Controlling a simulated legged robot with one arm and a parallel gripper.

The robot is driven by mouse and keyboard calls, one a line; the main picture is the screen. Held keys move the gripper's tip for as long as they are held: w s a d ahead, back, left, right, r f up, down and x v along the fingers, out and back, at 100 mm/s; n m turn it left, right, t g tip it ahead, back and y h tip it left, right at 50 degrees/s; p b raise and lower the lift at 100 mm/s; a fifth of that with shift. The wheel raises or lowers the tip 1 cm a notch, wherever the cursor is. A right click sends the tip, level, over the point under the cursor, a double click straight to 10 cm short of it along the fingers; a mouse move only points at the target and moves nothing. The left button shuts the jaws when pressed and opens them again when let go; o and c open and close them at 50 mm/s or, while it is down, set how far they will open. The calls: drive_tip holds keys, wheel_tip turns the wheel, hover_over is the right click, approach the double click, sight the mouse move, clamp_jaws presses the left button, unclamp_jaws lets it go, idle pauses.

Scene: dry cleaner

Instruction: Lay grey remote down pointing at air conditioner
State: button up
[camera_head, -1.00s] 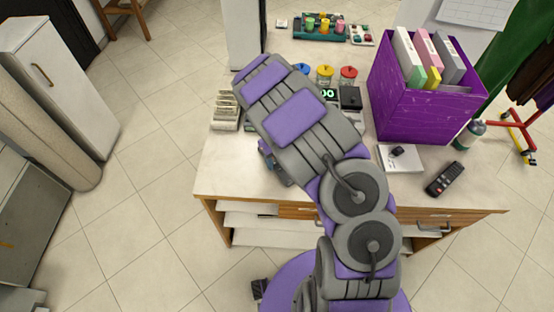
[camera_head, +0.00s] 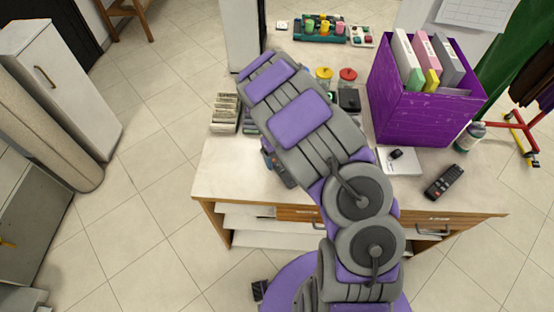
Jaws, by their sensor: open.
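A dark remote (camera_head: 443,182) with light buttons and a red one lies at the right front of the counter (camera_head: 225,180), tilted up to the right. A blue-grey object (camera_head: 279,168) partly shows beside my arm, over the counter; I cannot tell what it is. My arm (camera_head: 300,118) reaches over the counter from the front toward the back left. It hides part of the counter, and my gripper cannot be made out. No air conditioner is in view.
A purple box (camera_head: 415,115) of folders stands at the back right. A white box (camera_head: 400,163) with a small black item lies left of the remote. Banknote stacks (camera_head: 225,112) lie at the left. A bottle (camera_head: 469,136) stands at the right. The left front counter is bare.

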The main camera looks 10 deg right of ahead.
wheel_tip(320, 180, up, 10)
drive_tip(key=w+a+p, duration=0.1)
drive_tip(key=a+p, duration=0.1)
wheel_tip(320, 180, up, 7)
drive_tip(key=n, duration=0.4)
hover_over(274, 159)
drive_tip(key=s+d, duration=0.4)
drive_tip(key=s+r+n, duration=0.8)
drive_tip(key=s+r, duration=0.1)
drive_tip(key=s+a+r+n, duration=0.1)
drive_tip(key=s+n, duration=0.9)
drive_tip(key=s, duration=0.1)
drive_tip(key=s+a+r+n, duration=0.1)
drive_tip(key=s+r+n, duration=0.1)
drive_tip(key=s+n, duration=0.8)
drive_tip(key=shift+s+a+r+y, duration=0.3)
drive_tip(key=shift+s+a, duration=0.05)
drive_tip(key=shift+s, duration=0.55)
